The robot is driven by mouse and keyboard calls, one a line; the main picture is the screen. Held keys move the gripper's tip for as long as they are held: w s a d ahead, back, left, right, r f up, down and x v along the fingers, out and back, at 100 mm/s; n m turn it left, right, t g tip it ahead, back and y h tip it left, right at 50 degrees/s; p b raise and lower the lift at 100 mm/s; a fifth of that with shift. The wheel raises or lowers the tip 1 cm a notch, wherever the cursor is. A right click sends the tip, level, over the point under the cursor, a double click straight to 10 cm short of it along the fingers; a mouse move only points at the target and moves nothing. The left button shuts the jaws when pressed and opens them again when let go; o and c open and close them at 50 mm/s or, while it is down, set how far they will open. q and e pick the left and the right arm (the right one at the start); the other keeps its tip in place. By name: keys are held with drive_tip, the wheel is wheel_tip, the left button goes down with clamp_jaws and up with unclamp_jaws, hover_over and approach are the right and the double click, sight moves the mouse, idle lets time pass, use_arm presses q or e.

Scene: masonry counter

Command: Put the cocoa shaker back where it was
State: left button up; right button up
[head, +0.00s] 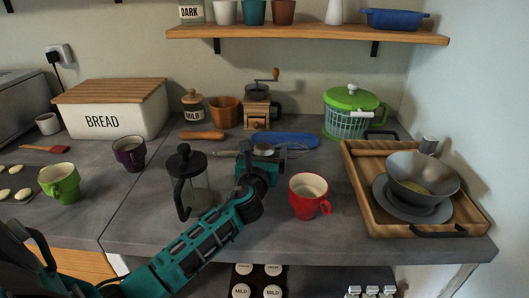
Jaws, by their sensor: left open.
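A small grey metal cylinder (428,144), which may be the cocoa shaker, stands upright at the back of the wooden tray (372,212), behind the grey bowl (420,178). Its label, if any, is too small to read. My left gripper (262,150) is open over the middle of the counter, well to the left of the cylinder. It is close to a whisk (295,150) lying there and partly covers it. I see nothing held between its fingers. My right gripper does not show.
A French press (187,182) stands just left of my left forearm, and a red mug (308,196) stands right of the gripper. A blue dish (285,139), a coffee grinder (257,107) and a green-lidded spinner (352,113) stand behind.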

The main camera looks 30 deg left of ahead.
use_arm(q)
drive_tip(key=shift+r, duration=0.2)
drive_tip(key=v, duration=1.2)
drive_tip(key=shift+f, duration=0.1)
drive_tip(key=shift+d, duration=0.1)
